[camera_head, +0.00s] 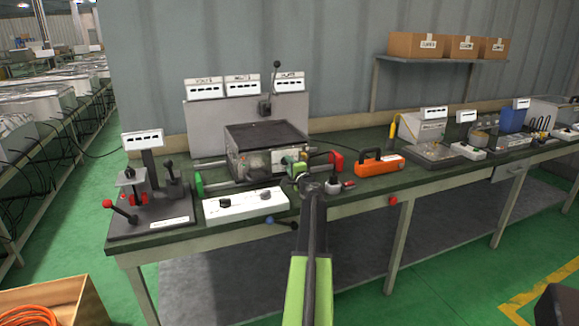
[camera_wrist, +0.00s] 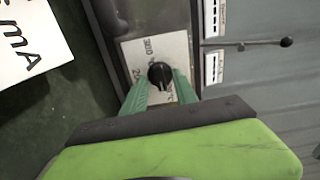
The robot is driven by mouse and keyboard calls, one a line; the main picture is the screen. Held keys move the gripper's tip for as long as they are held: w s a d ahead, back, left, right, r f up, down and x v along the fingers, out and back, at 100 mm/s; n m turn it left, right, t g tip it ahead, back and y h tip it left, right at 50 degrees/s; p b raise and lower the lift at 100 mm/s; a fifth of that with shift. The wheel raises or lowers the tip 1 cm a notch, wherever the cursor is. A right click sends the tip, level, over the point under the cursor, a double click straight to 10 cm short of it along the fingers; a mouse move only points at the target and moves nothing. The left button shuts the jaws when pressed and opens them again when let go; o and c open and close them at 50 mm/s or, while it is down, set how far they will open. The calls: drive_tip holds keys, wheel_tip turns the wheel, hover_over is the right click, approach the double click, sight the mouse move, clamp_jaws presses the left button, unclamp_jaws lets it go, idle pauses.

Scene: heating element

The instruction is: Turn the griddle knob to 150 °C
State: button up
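The griddle (camera_head: 265,133), a box with a dark flat top, stands on the green bench in the head view. Its black knob (camera_wrist: 160,74) shows in the wrist view on a pale dial plate (camera_wrist: 139,52) with printed numbers, including what looks like 300, and a °C mark. My gripper (camera_wrist: 160,79) has its two green fingers spread, one on each side of the knob. Whether they touch it I cannot tell. The knob's pointer setting is not readable. In the head view my gripper (camera_head: 296,164) is at the griddle's front right, and the knob cannot be made out.
A white box with knobs (camera_head: 245,206) lies in front of the griddle. A lever fixture (camera_head: 150,195) stands left; an orange tool (camera_head: 380,165) sits right. A grey panel with a lever rises behind. My arm crosses the bench's front edge.

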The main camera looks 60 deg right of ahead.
drive_tip(key=shift+w+d, duration=0.1)
drive_tip(key=shift+w, duration=0.05)
drive_tip(key=shift+c, duration=0.4)
clamp_jaws()
drive_tip(key=shift+m, duration=0.3)
drive_tip(key=shift+m, duration=2.8)
drive_tip(key=shift+o, duration=0.4)
unclamp_jaws()
